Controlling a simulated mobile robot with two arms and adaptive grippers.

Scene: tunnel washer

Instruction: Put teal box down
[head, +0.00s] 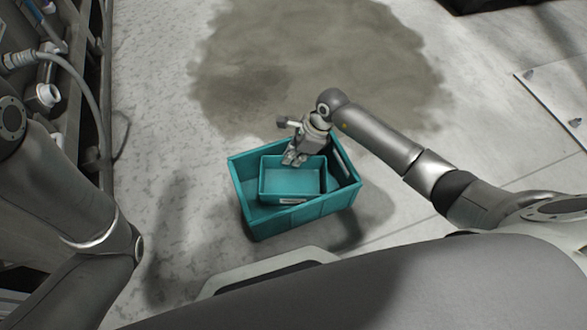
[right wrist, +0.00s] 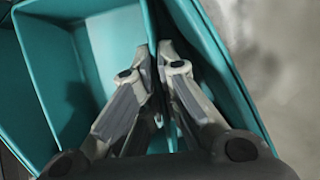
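A small teal box (head: 291,182) with a pale label on its near side is inside a larger teal crate (head: 252,222) on the floor. My right gripper (head: 294,158) reaches down at the small box's far wall. In the right wrist view the fingers (right wrist: 158,75) are close together on either side of a thin teal wall, pinching it. The small box (right wrist: 75,70) is left of the fingers there, and the crate's wall (right wrist: 222,70) is on the right. I cannot tell whether the small box touches the crate's bottom. My left gripper is out of view.
A dark wet-looking patch (head: 310,55) covers the floor beyond the crate. Machinery with pipes and hoses (head: 48,90) stands along the left edge. A pale plate (head: 560,95) lies at the upper right. Open floor surrounds the crate.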

